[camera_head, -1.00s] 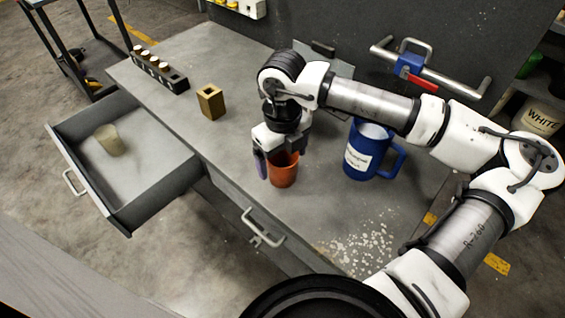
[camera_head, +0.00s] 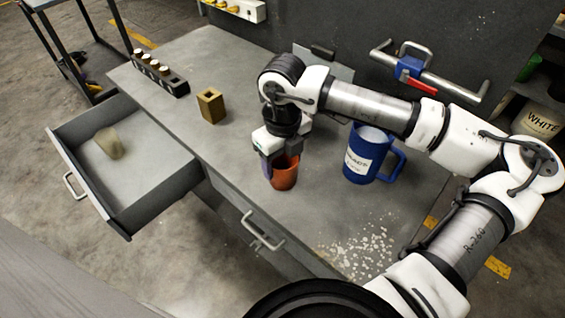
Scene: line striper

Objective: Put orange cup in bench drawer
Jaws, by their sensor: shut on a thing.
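The orange cup (camera_head: 285,174) stands upright on the grey bench top, near its front edge. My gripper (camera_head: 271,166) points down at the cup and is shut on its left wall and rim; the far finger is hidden. The bench drawer (camera_head: 160,212) at the left is pulled open. A beige cup-like thing (camera_head: 109,143) is inside it, toward its left side.
A blue mug (camera_head: 366,156) stands right of my gripper. A brass block (camera_head: 211,105) and a black rack (camera_head: 160,75) sit farther back left. A second drawer handle (camera_head: 262,231) is on the bench front. Bench top between cup and block is clear.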

